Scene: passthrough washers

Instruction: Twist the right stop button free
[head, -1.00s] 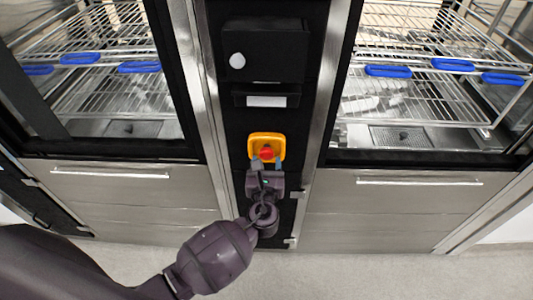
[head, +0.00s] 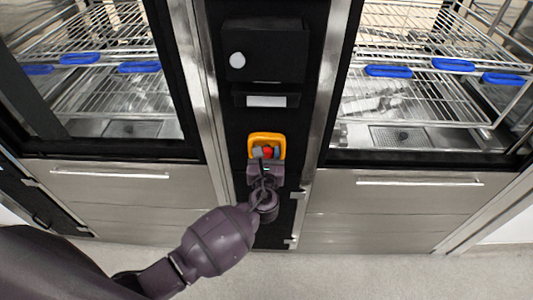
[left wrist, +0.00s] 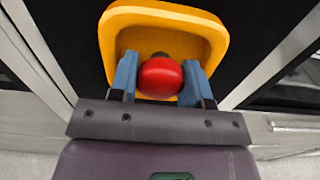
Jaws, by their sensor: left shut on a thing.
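The stop button is a red round knob (left wrist: 160,78) inside a yellow open housing (left wrist: 215,32). In the head view the red knob (head: 267,153) and the yellow housing (head: 279,138) sit on the black panel between two washers. My left gripper (head: 267,154) reaches it from below. In the left wrist view its two blue-grey fingers (left wrist: 160,80) stand one on each side of the red knob, shut on it. The knob's rear is hidden. My right gripper is not in view.
Washers with wire racks (head: 110,85) and blue clips stand left and right of the black panel (head: 220,190). A black box with a white round knob (head: 237,60) is above the housing. Steel drawers with bar handles (head: 420,183) flank the panel; grey floor lies below.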

